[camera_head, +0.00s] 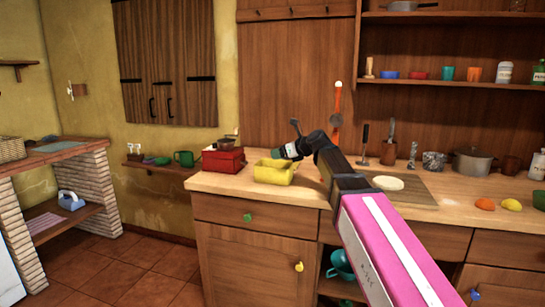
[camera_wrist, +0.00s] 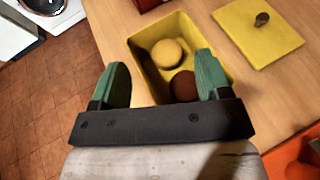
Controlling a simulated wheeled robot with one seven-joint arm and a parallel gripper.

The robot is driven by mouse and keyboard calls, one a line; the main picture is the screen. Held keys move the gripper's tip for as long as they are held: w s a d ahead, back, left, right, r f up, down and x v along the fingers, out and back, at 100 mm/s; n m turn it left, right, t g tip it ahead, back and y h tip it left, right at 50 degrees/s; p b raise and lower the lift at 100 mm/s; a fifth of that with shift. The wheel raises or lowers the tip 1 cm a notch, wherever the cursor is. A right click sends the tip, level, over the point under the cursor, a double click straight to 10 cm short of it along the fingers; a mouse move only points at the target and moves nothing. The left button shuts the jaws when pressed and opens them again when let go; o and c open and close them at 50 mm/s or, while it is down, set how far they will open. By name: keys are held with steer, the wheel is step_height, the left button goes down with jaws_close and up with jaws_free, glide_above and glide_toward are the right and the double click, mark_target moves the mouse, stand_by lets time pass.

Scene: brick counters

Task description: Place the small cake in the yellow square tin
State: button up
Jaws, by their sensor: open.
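The yellow square tin (camera_head: 274,174) stands open near the left end of the wooden counter. The wrist view looks down into the tin (camera_wrist: 226,55). Inside lie a round yellow item (camera_wrist: 167,53) and a round brown item (camera_wrist: 183,86), the brown one nearer to me. Either could be the small cake; I cannot tell which. My gripper (camera_head: 283,152) is over the tin, pointing down toward it. In the wrist view my gripper (camera_wrist: 162,80) is open, its green fingers apart with nothing held between them. The brown item is partly hidden by my gripper.
A yellow lid with a dark knob (camera_wrist: 258,32) lies right of the tin in the wrist view. A red box (camera_head: 223,161) stands left of the tin. A board (camera_head: 412,192) with a pale round item (camera_head: 388,183) lies right. The counter's left edge is close by.

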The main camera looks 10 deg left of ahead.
steer(key=shift+v, duration=1.4)
